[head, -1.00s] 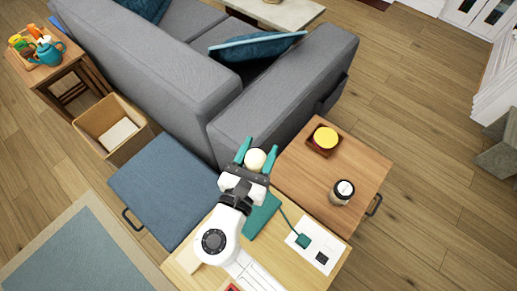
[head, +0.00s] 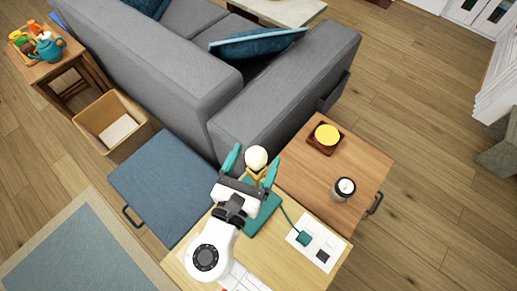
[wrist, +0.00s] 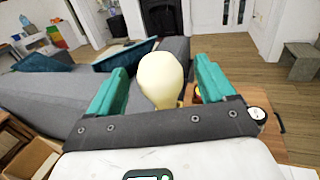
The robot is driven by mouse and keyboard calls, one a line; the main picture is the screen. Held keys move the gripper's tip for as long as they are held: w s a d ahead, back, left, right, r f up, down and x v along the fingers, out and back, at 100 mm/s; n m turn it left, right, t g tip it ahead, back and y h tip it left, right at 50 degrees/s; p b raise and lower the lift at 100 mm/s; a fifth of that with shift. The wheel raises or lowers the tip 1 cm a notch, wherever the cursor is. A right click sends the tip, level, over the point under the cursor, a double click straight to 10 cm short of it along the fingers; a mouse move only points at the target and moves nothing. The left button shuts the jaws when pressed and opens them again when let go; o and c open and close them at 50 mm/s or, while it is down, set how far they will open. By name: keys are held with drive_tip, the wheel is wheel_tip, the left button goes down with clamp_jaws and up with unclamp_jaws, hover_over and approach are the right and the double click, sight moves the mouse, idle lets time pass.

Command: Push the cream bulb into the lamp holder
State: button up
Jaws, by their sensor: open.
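The cream bulb (head: 256,158) stands upright, round end up, with a brass-coloured part (head: 256,177) directly below it above the teal lamp base (head: 266,208). I cannot tell how deep the bulb sits in the holder, as my gripper hides much of the join. My gripper (head: 252,160) is open, its teal fingers on either side of the bulb. In the wrist view the bulb (wrist: 162,78) shows between the two spread fingers, with a visible gap to each. Its lower end is hidden by the gripper body.
A teal cord runs from the lamp base to a plug (head: 304,239) on a white plate (head: 302,251). A side table (head: 362,165) bears a yellow item in a wooden tray (head: 326,150) and a jar (head: 343,188). The grey sofa (head: 270,105) stands close behind.

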drive_tip(key=v, duration=0.7)
drive_tip(key=shift+s+b, duration=0.2)
drive_tip(key=shift+b, duration=0.2)
drive_tip(key=shift+a, duration=0.1)
drive_tip(key=shift+c, duration=0.4)
